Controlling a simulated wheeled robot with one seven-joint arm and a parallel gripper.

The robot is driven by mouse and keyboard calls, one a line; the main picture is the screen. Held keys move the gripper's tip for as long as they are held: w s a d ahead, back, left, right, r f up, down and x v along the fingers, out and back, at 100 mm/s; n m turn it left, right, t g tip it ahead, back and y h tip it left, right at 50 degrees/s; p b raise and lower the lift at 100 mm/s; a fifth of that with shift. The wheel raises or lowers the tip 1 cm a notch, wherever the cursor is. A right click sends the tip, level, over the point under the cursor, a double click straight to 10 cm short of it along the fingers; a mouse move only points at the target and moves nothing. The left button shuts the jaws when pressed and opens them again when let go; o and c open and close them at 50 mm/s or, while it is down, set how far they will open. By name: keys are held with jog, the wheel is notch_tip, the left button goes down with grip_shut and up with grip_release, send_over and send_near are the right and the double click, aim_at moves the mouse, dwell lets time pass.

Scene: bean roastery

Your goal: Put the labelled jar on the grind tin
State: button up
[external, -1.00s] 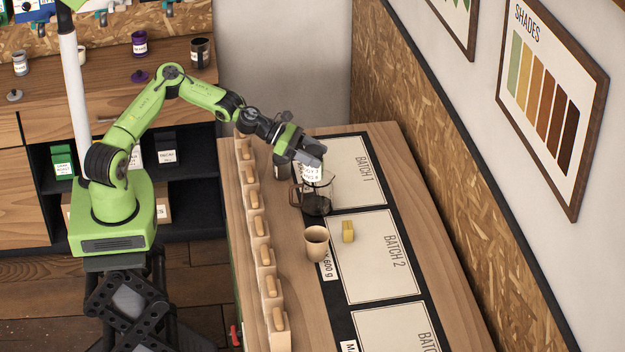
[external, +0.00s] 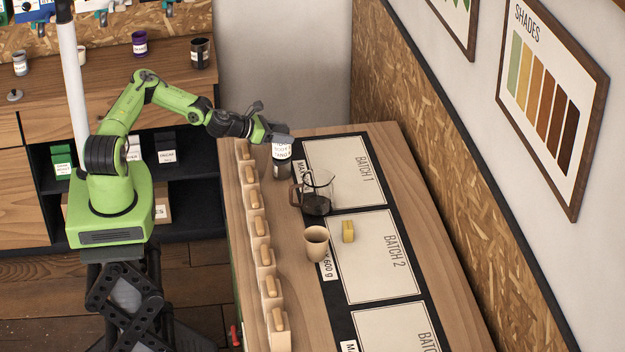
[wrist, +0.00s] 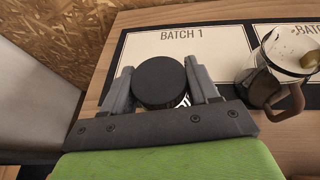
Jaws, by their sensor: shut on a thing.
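My gripper (external: 277,134) is shut on the labelled jar (external: 282,151), which has a white label with dark print. In the wrist view the jar's round black lid (wrist: 159,81) sits between the two grey fingers; its sides are mostly hidden. The dark grind tin (external: 282,170) stands on the wooden counter near its far left end. The jar is upright directly over the tin in the external view. I cannot tell whether they touch. The tin is hidden in the wrist view.
A glass carafe (external: 317,199) with a brown handle stands close by, at right in the wrist view (wrist: 262,85). A tan cup (external: 316,242) and a yellow block (external: 348,232) are nearer. Several wooden-handled bins line the left edge. The Batch 1 panel (external: 345,170) is clear.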

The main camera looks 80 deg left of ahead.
jog(key=shift+f, duration=0.2)
jog(key=o, duration=1.2)
jog(key=shift+r, duration=0.2)
jog(key=v, duration=1.2)
jog(key=shift+p, duration=0.4)
